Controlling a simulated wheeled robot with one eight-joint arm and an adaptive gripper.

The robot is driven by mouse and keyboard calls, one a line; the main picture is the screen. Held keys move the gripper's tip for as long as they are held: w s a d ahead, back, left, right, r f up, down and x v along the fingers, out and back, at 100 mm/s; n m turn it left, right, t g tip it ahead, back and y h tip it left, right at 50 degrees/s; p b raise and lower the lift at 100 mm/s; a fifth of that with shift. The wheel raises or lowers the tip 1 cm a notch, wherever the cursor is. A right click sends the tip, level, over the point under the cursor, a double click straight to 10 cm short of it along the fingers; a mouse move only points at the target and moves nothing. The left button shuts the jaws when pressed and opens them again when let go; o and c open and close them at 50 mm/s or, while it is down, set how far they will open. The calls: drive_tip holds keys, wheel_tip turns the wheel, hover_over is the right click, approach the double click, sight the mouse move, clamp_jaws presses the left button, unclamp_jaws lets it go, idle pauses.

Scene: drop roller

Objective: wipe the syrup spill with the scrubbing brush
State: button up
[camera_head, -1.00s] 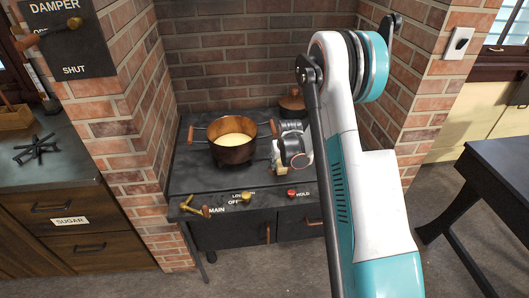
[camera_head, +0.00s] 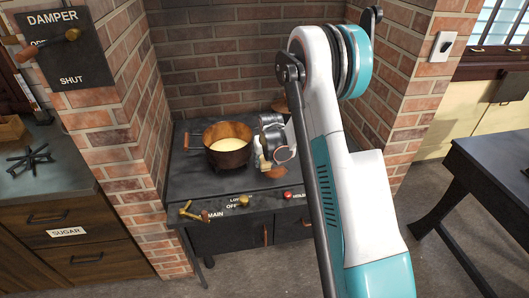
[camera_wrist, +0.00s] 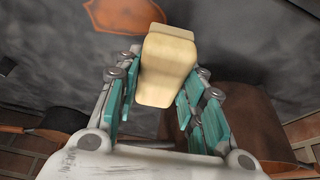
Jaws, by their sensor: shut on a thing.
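My gripper (camera_head: 268,147) is over the stove top, just right of the copper pot. It is shut on the scrubbing brush, whose cream block (camera_head: 265,163) shows below the fingers in the head view. In the wrist view the brush (camera_wrist: 168,62) sits between the teal fingers of my gripper (camera_wrist: 165,78). The syrup spill (camera_head: 288,171) is an orange-brown patch on the dark stove top, right of the brush. It also shows in the wrist view (camera_wrist: 125,12), beyond the brush end. Whether the brush touches the stove top I cannot tell.
The copper pot (camera_head: 228,158) with pale contents stands close left of my gripper. A brown lidded vessel (camera_head: 281,103) is behind, partly hidden. Brick walls (camera_head: 220,60) enclose the stove (camera_head: 195,181) at back and sides. Knobs (camera_head: 244,201) line its front edge. A dark table (camera_head: 490,165) stands right.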

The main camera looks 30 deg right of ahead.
drive_tip(key=shift+r+p, duration=0.7)
drive_tip(key=shift+r, duration=0.95)
